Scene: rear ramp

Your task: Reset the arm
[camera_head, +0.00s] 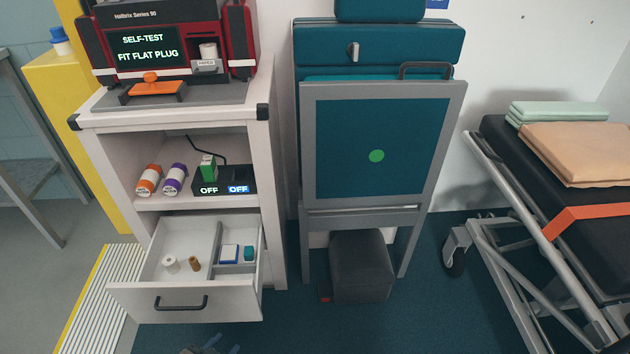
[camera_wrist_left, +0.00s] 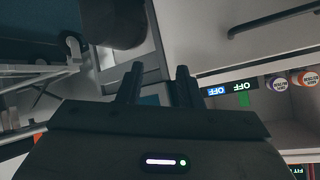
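My left gripper (camera_head: 222,345) shows only as dark fingertips at the bottom edge of the head view, in front of the open drawer (camera_head: 184,304). In the left wrist view my left gripper (camera_wrist_left: 158,78) has its two dark fingers apart, with nothing seen between them. My right gripper and arm are in neither view.
The white cabinet (camera_head: 267,180) has its drawer pulled out, holding several small items. A folded blue seat (camera_head: 340,150) stands beside it, with a dark grey box (camera_head: 361,267) below. A stretcher (camera_head: 540,270) is at the right. Blue floor (camera_head: 270,325) is clear in front.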

